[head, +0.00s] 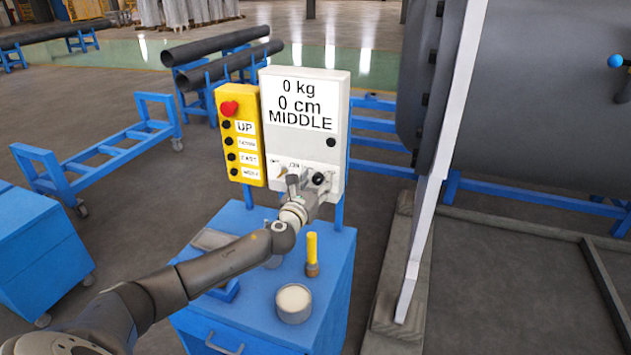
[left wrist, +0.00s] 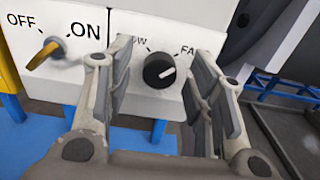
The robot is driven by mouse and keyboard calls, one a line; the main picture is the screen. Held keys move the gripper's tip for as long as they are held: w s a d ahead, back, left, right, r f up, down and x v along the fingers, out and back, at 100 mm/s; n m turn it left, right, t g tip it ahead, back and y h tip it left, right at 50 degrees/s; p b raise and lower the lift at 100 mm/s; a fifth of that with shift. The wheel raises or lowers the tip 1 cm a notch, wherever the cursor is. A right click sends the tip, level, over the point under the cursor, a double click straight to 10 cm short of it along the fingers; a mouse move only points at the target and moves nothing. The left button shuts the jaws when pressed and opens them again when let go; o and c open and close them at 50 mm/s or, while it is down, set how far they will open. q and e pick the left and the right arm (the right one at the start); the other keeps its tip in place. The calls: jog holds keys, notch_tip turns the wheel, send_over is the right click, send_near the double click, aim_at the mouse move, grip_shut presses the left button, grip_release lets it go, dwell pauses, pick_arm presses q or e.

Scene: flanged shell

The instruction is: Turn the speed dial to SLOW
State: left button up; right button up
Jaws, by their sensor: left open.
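The speed dial (left wrist: 159,70) is a round black knob on the white control box (head: 306,130). A pale mark on it points right in the left wrist view. Parts of the SLOW and FAST labels above it are hidden by my fingers. The dial also shows small in the head view (head: 318,178). The box's display (head: 301,103) reads 0 kg, 0 cm, MIDDLE. My left gripper (left wrist: 163,65) is open, its fingers on either side of the dial; I cannot tell whether they touch it. My right gripper is not in view.
An OFF/ON switch (left wrist: 45,52) sits left of the dial. A yellow button panel (head: 241,135) with a red stop button adjoins the box. Below, a blue cabinet (head: 335,275) holds a yellow-handled tool (head: 312,255) and a round tin (head: 293,303). A large grey shell (head: 540,90) stands right.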

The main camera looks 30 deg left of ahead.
pick_arm(q)
jog(key=shift+w, duration=0.15)
jog(key=c, duration=1)
jog(key=shift+n, duration=0.3)
jog(key=n+b, duration=0.1)
jog(key=n, duration=0.3)
jog(key=shift+a+f, duration=0.1)
jog(key=n+b, duration=0.1)
jog(key=n, duration=0.8)
jog(key=shift+a+b, duration=0.1)
jog(key=shift+b, duration=0.3)
jog(key=shift+n, duration=2)
